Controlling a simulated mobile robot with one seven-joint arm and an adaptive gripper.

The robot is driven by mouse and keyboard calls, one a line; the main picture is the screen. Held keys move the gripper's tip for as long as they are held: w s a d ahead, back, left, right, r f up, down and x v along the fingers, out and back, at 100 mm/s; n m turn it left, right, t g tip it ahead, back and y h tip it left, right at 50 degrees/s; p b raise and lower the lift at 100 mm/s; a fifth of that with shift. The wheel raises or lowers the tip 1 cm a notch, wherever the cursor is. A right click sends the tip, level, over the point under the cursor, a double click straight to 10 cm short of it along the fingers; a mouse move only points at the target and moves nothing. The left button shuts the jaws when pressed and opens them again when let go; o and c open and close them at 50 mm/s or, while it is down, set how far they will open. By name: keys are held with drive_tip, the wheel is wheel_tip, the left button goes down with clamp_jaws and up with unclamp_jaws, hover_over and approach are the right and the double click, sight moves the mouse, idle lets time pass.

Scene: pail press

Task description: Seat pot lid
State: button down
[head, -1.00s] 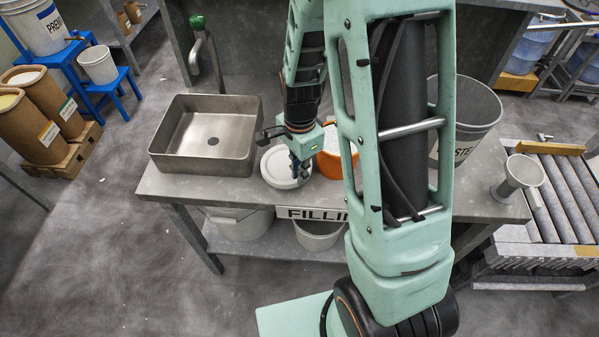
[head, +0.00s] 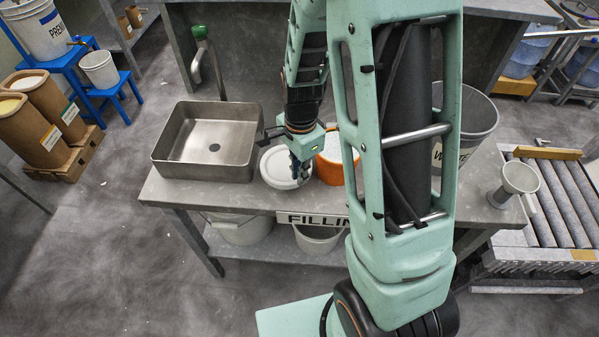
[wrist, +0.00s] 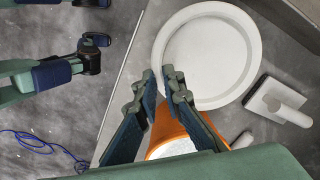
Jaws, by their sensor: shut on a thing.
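The white round lid (head: 279,172) is at the middle of the workbench, right of the sink; its raised rim shows in the wrist view (wrist: 215,40). My gripper (head: 302,172) is at its right edge. In the wrist view, my two fingertips (wrist: 159,76) are at the lid's near rim, shut on it. I cannot tell how far the lid is above the bench. The orange pot (head: 331,172) stands just right of the gripper, partly hidden by my arm. In the wrist view, the pot (wrist: 168,125) shows white contents between my fingers.
A metal sink (head: 170,160) with a tap is on the bench's left. A grey bin (head: 480,115) and a white funnel-like cup (head: 520,178) are to the right. A white handled tool (wrist: 278,100) lies beside the lid. Roller conveyor (head: 560,205) adjoins the right.

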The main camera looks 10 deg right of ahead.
idle(0.3)
wheel_tip(320, 180, up, 8)
drive_tip(key=p, duration=0.6)
idle(0.3)
drive_tip(key=shift+d, duration=0.1)
